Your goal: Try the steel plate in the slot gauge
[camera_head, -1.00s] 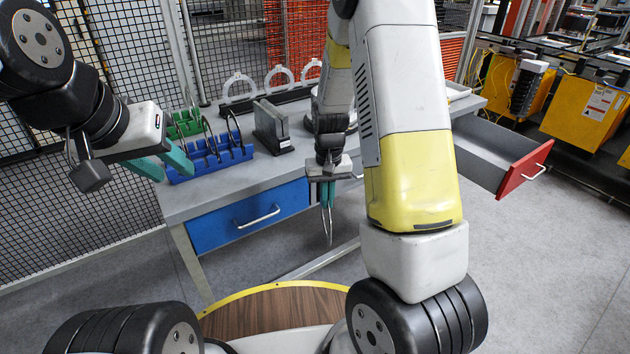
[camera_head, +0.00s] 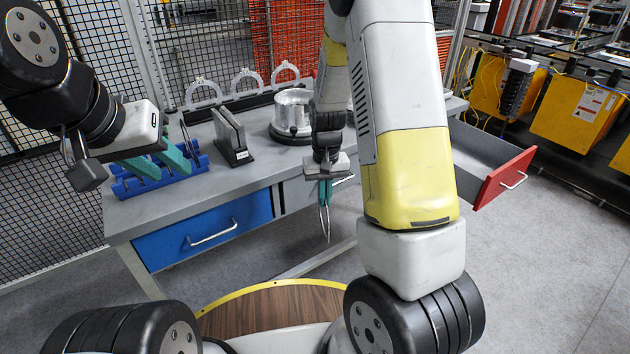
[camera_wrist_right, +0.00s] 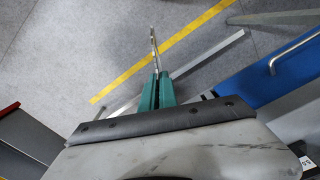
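The steel plate (camera_head: 325,220) is thin and seen nearly edge-on. It hangs down from the teal fingers of my right gripper (camera_head: 325,190), which is shut on it in front of the table edge. The right wrist view shows the plate (camera_wrist_right: 154,48) sticking out between the fingers (camera_wrist_right: 156,90), over the floor. I take the grey upright block with a narrow gap (camera_head: 231,137) on the tabletop to be the slot gauge. It stands left of and beyond my right gripper, apart from the plate. My left gripper (camera_head: 158,163) is open and empty at the blue rack (camera_head: 195,160), partly hiding it.
A round metal housing (camera_head: 292,115) stands right of the gauge. White ring-shaped parts (camera_head: 246,82) stand in a dark holder behind. The table (camera_head: 255,178) has a shut blue drawer (camera_head: 205,228) and, at right, an open red-fronted drawer (camera_head: 505,177). A wire fence (camera_head: 50,210) is at left.

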